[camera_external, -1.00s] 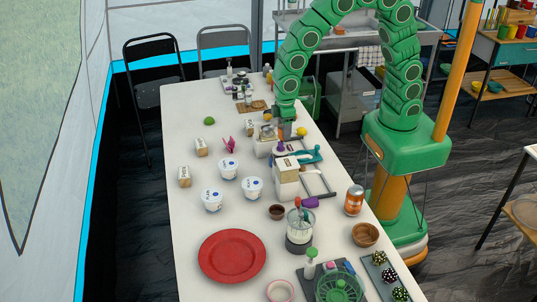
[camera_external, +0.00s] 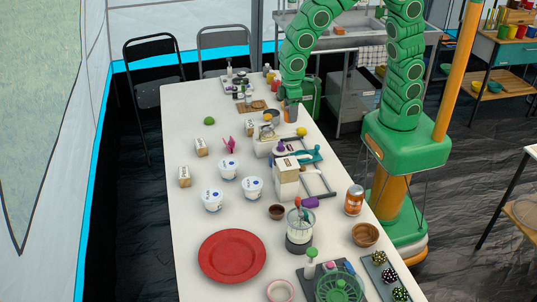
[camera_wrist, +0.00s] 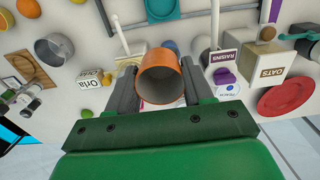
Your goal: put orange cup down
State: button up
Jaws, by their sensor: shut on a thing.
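The orange cup (camera_wrist: 160,78) is in the wrist view, between the two fingers of my gripper (camera_wrist: 160,88). Its open mouth faces the wrist camera and its inside looks grey and empty. The fingers are shut on its sides. The cup cannot be made out clearly there. I cannot tell the gap between cup and table.
A wooden board (camera_external: 252,106), a lemon (camera_external: 301,131) and a glass-topped machine (camera_external: 266,138) are near my gripper. The table's left side has free room.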

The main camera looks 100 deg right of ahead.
jog(key=w+d, duration=0.6)
jog(key=d, duration=0.4)
jog(key=w+d, duration=0.6)
jog(key=d, duration=0.5)
jog(key=w+d+f, duration=0.1)
jog(key=w+f, duration=0.3)
jog(key=w+d+f, duration=0.1)
jog(key=w+f, duration=0.3)
jog(key=f, duration=0.1)
jog(key=w+d+f, duration=0.1)
jog(key=w+f, duration=0.3)
jog(key=shift+w+d+f, duration=0.4)
jog(key=shift+w+f, duration=0.55)
jog(key=shift+f, duration=1.65)
